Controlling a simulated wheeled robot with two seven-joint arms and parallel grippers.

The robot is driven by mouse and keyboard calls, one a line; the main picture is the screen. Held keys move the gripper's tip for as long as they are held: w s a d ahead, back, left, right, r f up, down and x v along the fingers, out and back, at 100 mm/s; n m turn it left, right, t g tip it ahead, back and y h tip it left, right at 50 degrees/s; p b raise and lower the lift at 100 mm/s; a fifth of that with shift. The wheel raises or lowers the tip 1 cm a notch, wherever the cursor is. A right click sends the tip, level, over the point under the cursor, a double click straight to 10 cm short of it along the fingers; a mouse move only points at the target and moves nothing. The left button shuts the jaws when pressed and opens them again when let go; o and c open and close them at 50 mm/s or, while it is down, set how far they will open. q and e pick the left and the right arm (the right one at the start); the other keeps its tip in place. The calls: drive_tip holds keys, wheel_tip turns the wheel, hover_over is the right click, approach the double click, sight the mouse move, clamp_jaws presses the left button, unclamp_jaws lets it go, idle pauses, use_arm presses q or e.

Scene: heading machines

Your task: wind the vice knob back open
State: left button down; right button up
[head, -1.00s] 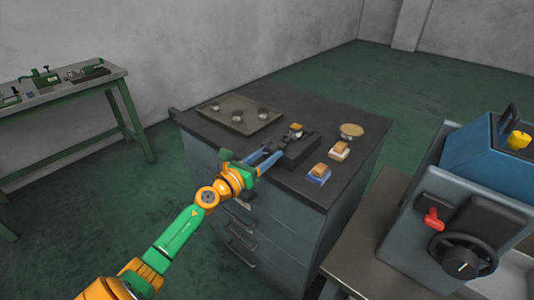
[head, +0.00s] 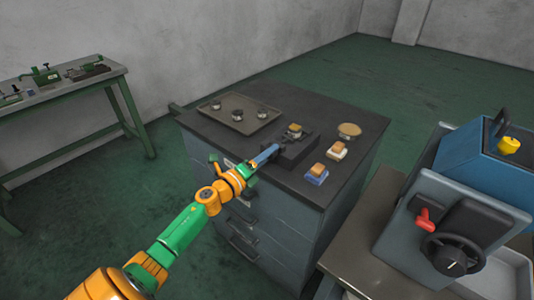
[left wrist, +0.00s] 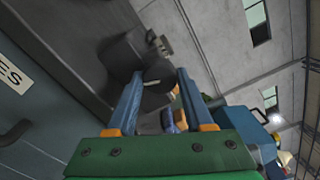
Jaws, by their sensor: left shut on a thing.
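The dark vice (head: 298,153) sits near the front edge of the dark-topped cabinet (head: 215,130), with a small orange-topped piece (head: 295,128) at its jaws. My left gripper (head: 274,149) reaches it from the left with blue fingers. In the left wrist view the fingers (left wrist: 158,76) stand either side of the round dark vice knob (left wrist: 157,88), which bears a pale line, and are shut on it. In the head view the knob is hidden by the fingers. My right gripper is not in view.
A tray (head: 226,122) with several small round parts lies at the cabinet's back left. Orange-topped blocks (head: 316,173) (head: 337,150) and a round tan disc (head: 349,130) lie right of the vice. A blue-grey machine (head: 440,210) stands at right, a green bench (head: 100,80) at left.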

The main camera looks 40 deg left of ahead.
use_arm(q)
drive_tip(key=shift+r+n, duration=0.1)
drive_tip(key=shift+n, duration=0.9)
drive_tip(key=shift+c, duration=1.4)
unclamp_jaws()
drive_tip(key=s, duration=0.7)
drive_tip(key=shift+a, duration=0.25)
